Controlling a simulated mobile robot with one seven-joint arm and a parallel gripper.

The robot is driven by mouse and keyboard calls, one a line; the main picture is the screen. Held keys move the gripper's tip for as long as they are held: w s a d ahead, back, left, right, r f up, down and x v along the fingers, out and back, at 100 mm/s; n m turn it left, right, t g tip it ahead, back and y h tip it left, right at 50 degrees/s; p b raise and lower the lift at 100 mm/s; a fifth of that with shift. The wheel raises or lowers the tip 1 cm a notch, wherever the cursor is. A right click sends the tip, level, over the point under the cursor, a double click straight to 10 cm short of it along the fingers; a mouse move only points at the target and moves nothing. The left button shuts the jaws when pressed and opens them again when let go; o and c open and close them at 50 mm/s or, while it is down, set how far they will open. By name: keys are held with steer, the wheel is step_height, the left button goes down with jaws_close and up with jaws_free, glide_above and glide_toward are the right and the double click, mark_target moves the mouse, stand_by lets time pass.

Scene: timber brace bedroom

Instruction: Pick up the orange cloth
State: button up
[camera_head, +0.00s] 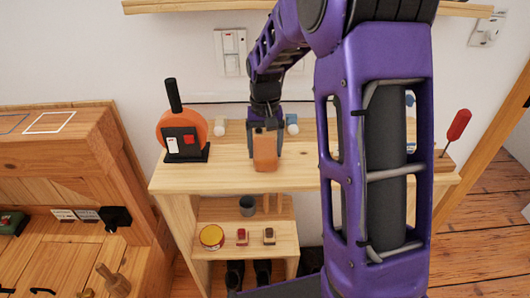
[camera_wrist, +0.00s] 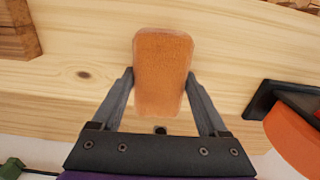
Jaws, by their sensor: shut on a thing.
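The orange cloth (camera_head: 265,152) looks like a small block with rounded corners. It is between the fingers of my gripper (camera_head: 265,142) at the wooden table (camera_head: 310,176). In the wrist view the orange cloth (camera_wrist: 163,70) stands between the two dark fingertips of my gripper (camera_wrist: 161,85), which are shut on its sides. I cannot tell whether the cloth touches the tabletop or hangs just above it.
An orange round object with a black handle (camera_head: 178,130) stands at the table's left. A red-handled screwdriver (camera_head: 456,128) stands at the right. My arm hides the table's right part.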

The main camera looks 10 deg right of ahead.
mark_target(265, 147)
step_height(265, 147, up, 10)
steer(key=shift+r+p, duration=0.1)
steer(key=shift+p, duration=0.9)
